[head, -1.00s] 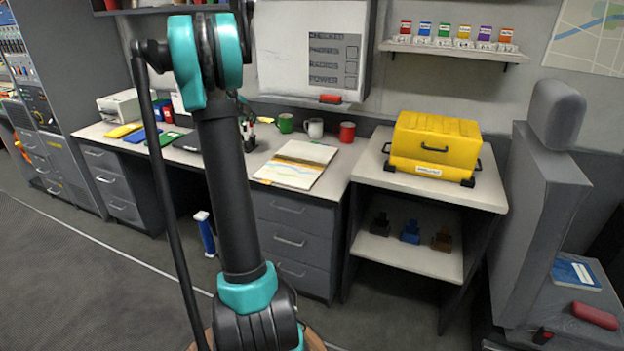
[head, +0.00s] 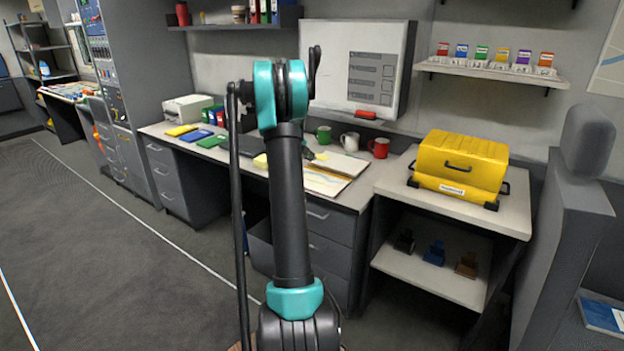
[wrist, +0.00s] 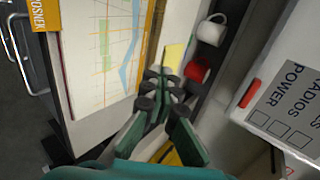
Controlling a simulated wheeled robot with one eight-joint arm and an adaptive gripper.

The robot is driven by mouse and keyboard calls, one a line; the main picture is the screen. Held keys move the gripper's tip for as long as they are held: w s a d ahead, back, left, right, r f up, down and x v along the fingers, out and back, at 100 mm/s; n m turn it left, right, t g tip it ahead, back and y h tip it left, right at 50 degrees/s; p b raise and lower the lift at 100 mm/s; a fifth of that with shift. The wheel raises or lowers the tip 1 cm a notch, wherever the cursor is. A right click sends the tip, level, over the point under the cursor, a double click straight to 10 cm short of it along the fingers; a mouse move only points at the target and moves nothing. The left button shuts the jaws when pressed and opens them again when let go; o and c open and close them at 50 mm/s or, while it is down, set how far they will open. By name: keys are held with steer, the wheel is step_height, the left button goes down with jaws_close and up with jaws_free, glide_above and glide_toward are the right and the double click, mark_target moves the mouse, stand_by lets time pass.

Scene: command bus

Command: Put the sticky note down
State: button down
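The sticky note (wrist: 173,58) is a small pale yellow sheet at the fingertips in the wrist view. My gripper (wrist: 163,80) appears closed on its edge. In the head view a small yellow patch (head: 321,156) shows just right of my arm, above the desk. My gripper is mostly hidden behind the arm there. The wrist view shows it over the desk, between the open map book (wrist: 100,60) and the mugs. I cannot tell whether the note touches the desk.
A red mug (wrist: 197,71) and a white mug (wrist: 212,30) stand close to the fingers. The whiteboard (wrist: 285,100) with a red eraser (wrist: 249,93) is on the wall beside them. A yellow case (head: 462,165) sits on the right-hand counter.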

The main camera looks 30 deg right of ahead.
step_height(320, 180, down, 10)
steer(key=shift+r, duration=0.1)
stand_by(0.4)
steer(key=shift+f, duration=0.35)
steer(key=c, duration=2)
jaws_free()
